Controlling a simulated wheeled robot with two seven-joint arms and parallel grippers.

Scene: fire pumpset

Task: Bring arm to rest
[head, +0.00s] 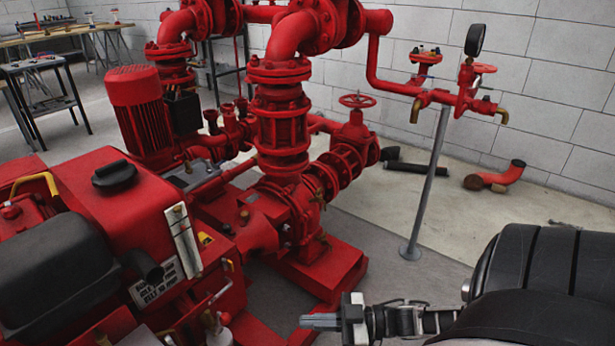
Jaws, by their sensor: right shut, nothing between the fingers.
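My right gripper (322,321) shows at the bottom of the head view, its arm coming in from the lower right. Its fingers point left and are shut with nothing between them. It is in front of the red pumpset (283,193), near the pump's base, and no contact shows. The black sleeve of my right arm fills the lower right corner. My left gripper does not show.
A grey support post (428,185) carries a pipe with a gauge (475,40) at right. A red elbow pipe (500,176) lies on the floor by the wall. Work tables (45,67) stand at back left. Floor is open right of the pump.

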